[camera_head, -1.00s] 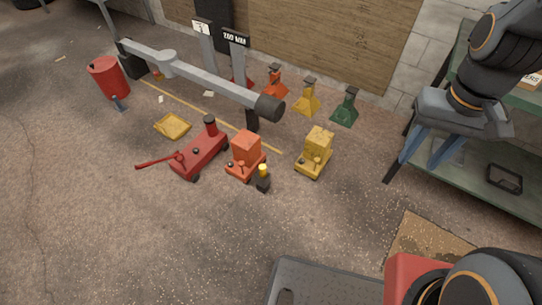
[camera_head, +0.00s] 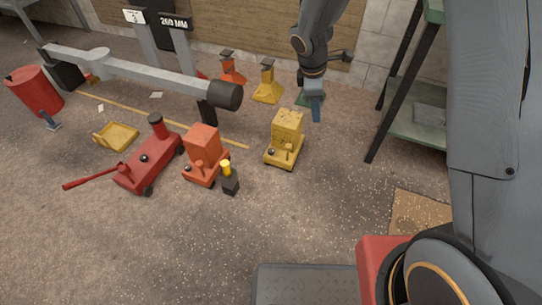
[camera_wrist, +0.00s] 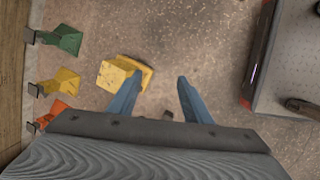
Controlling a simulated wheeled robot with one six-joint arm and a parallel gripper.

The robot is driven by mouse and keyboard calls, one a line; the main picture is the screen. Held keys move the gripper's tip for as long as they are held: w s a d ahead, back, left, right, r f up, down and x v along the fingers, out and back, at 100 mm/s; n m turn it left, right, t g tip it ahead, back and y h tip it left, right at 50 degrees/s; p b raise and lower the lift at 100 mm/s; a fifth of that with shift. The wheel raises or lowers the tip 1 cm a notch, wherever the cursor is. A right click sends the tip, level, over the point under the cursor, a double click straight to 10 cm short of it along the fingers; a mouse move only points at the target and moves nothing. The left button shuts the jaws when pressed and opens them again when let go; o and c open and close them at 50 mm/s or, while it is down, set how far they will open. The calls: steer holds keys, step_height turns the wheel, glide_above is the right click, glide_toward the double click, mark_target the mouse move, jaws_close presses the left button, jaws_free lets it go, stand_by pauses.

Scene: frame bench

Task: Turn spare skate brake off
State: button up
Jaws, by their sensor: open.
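A yellow skate (camera_head: 285,138) stands on the concrete floor, with a small lever on its low front part. An orange skate (camera_head: 204,155) of like shape stands to its left, with a lever too. The pictures do not mark which is the spare. My gripper (camera_head: 316,112) is above the floor just right of and beyond the yellow skate in the head view, fingers pointing down. In the wrist view its two blue fingers (camera_wrist: 160,77) are apart with nothing between them. The yellow skate (camera_wrist: 120,76) shows beside the left finger; its lever is not clear there.
A black block with a yellow cap (camera_head: 229,180) stands by the orange skate. Coloured stands (camera_head: 267,85) line the wall. A green shelf (camera_head: 415,128) stands right. Floor before the yellow skate is clear.

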steer(key=w+a+f+n+t+b, duration=0.1)
steer(key=w+a+f+n+b, duration=0.35)
steer(key=f, duration=0.45)
steer(key=w+a+f+n+b, duration=0.3)
steer(key=w+f+b, duration=0.15)
steer(key=f, duration=0.55)
steer(key=n+t+b, duration=0.1)
steer(key=n+b, duration=0.6)
steer(key=b, duration=0.1)
glide_toward(271, 150)
steer(key=b+x, duration=0.2)
steer(key=x, duration=0.6)
steer(key=shift+d+f+b, duration=0.1)
steer(key=shift+b, duration=0.3)
steer(key=shift+c, duration=0.3)
steer(key=c, duration=1)
